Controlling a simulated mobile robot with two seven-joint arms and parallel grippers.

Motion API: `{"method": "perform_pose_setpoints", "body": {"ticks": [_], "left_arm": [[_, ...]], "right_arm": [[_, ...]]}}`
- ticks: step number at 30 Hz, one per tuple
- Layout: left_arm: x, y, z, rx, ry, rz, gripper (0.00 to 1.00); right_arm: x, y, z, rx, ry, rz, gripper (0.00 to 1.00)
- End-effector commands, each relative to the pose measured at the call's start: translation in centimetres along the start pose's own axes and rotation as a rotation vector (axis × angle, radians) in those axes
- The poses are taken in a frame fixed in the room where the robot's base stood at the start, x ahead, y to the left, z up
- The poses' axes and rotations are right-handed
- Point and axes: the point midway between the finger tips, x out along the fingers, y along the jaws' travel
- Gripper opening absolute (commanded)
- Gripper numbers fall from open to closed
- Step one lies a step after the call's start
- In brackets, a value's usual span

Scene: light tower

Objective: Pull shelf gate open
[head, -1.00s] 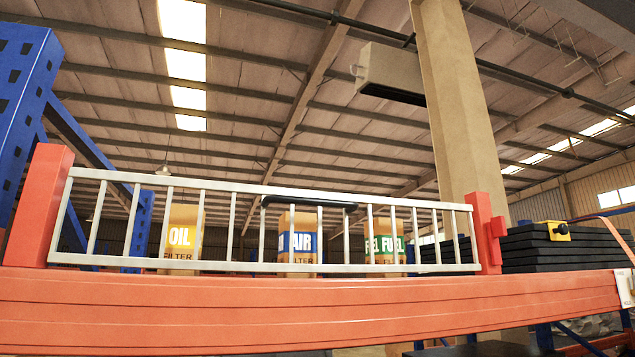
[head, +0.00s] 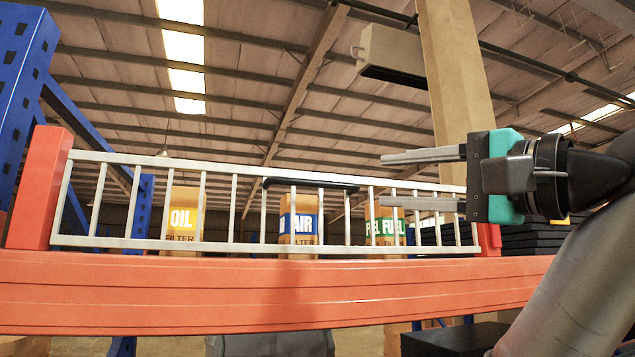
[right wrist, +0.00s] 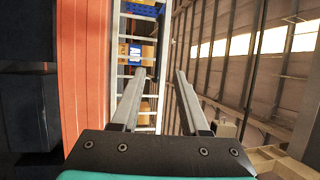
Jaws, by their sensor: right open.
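The shelf gate (head: 235,207) is a white barred rail standing upright between two orange posts on the orange shelf beam. It has a black handle (head: 310,184) on its top bar at the middle. My left gripper is not in view.
Behind the gate stand an OIL filter box (head: 183,215), an AIR filter box (head: 299,222) and a FUEL filter box (head: 385,226). The orange beam (head: 270,290) runs below the gate. A blue upright (head: 22,90) stands at the left. The space before the gate's left part is clear.

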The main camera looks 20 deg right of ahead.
Motion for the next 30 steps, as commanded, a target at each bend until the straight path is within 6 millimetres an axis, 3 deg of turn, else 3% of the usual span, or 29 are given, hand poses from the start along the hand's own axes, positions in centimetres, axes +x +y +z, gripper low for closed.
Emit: {"method": "perform_pose_setpoints", "body": {"ticks": [5, 18, 24, 30], "left_arm": [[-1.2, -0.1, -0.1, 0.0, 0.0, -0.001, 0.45], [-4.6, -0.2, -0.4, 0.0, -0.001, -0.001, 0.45], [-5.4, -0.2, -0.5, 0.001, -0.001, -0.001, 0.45], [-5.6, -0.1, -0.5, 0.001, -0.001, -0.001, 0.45]], "right_arm": [[2.5, -0.1, 0.1, 0.004, -0.005, 0.005, 0.45], [11.8, -0.1, 0.0, 0.001, -0.002, 0.006, 0.45], [14.2, 0.0, 0.0, 0.0, -0.001, 0.003, 0.45], [14.9, 0.1, 0.0, -0.002, 0.001, 0.002, 0.45]]}}
